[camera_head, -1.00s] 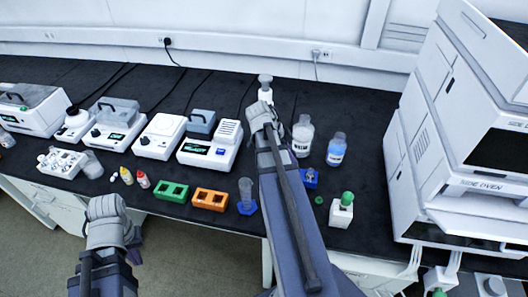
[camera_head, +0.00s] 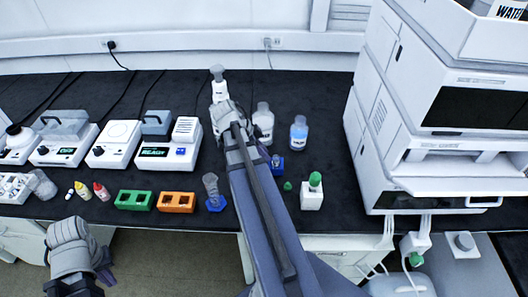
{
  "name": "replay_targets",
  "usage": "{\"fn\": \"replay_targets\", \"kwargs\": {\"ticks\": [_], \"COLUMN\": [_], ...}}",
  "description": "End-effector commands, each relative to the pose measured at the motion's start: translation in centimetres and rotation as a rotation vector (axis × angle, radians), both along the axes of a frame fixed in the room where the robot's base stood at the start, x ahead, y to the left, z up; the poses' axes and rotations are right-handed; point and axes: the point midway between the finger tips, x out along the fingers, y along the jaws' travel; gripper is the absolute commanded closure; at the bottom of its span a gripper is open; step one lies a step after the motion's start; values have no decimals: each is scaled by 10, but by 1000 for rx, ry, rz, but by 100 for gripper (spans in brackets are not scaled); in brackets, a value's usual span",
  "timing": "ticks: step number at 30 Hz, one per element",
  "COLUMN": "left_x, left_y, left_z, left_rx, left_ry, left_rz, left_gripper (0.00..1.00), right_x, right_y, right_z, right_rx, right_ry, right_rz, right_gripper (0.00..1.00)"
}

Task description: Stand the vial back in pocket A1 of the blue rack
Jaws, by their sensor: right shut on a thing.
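A small blue rack-like block (camera_head: 275,166) sits on the black bench, partly covered by my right arm; its pockets and labels are too small to read. My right gripper (camera_head: 222,110) is over the bench, just in front of a white bottle with a grey cap (camera_head: 218,88). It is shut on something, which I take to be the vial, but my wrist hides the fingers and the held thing. My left gripper (camera_head: 72,240) hangs low at the left, in front of the bench edge and apart from the items; its jaw opening cannot be made out.
A green rack (camera_head: 135,201), an orange rack (camera_head: 177,202) and a graduated cylinder on a blue base (camera_head: 211,188) line the front edge. Bottles (camera_head: 263,120) (camera_head: 299,133) and a green-capped bottle (camera_head: 312,192) stand right of my arm. The oven stack (camera_head: 400,180) fills the right.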

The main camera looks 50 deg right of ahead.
Motion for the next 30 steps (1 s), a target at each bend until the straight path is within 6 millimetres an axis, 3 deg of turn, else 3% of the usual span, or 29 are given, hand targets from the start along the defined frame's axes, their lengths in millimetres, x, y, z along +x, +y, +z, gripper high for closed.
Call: {"fn": "replay_targets", "kwargs": {"ticks": [4,30], "left_x": [0,0], "left_y": [0,0], "left_z": [-11,-12], "left_rx": [0,0], "left_ry": [0,0], "left_rz": [0,0], "left_gripper": [100,100], "right_x": [0,0], "right_y": [0,0], "right_z": [-11,-13], "right_rx": [0,0], "right_ry": [0,0], "right_rz": [0,0], "right_gripper": [100,100]}}
